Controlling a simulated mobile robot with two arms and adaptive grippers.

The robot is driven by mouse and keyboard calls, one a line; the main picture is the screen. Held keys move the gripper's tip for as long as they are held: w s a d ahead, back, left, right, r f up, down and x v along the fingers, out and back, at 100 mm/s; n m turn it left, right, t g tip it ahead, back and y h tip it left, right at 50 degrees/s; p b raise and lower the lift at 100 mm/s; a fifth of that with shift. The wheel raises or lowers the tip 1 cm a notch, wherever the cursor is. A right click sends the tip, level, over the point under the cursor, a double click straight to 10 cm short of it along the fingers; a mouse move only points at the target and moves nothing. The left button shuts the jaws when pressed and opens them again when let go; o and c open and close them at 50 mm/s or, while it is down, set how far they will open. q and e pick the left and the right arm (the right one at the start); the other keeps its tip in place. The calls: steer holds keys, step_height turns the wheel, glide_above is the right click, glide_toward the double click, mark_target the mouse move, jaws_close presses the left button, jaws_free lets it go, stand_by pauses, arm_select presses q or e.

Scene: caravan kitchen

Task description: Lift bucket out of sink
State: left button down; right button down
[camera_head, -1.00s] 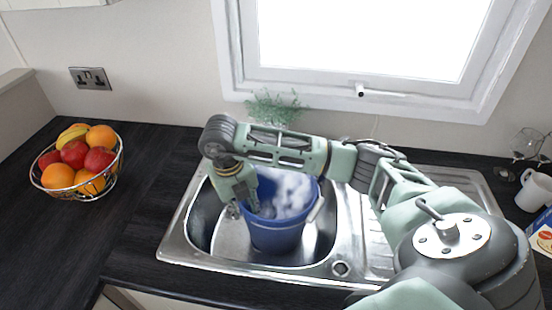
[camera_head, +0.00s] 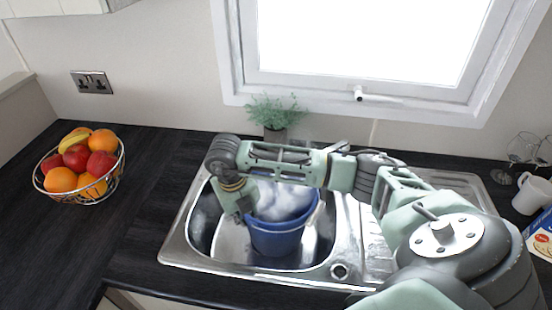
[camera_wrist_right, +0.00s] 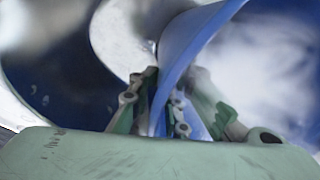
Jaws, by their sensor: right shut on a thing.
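The blue bucket (camera_head: 277,242) stands in the basin of the metal sink (camera_head: 185,258), with white foam inside. My right gripper (camera_head: 244,215) reaches down at the bucket's left side and is shut on its rim. In the right wrist view, the blue bucket wall (camera_wrist_right: 192,42) runs between the fingers of my right gripper (camera_wrist_right: 165,105). My right arm covers the far part of the bucket in the head view. My left gripper is not in view.
A wire fruit basket (camera_head: 118,172) stands on the dark counter at left. A potted plant (camera_head: 275,115) is behind the sink, below the window. A white mug (camera_head: 532,193), glasses and a box (camera_head: 541,238) stand at right. The drainer lies under my arm.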

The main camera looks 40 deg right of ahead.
steer(key=shift+w, duration=0.1)
steer(key=shift+r, duration=0.2)
stand_by(0.4)
steer(key=shift+r, duration=0.1)
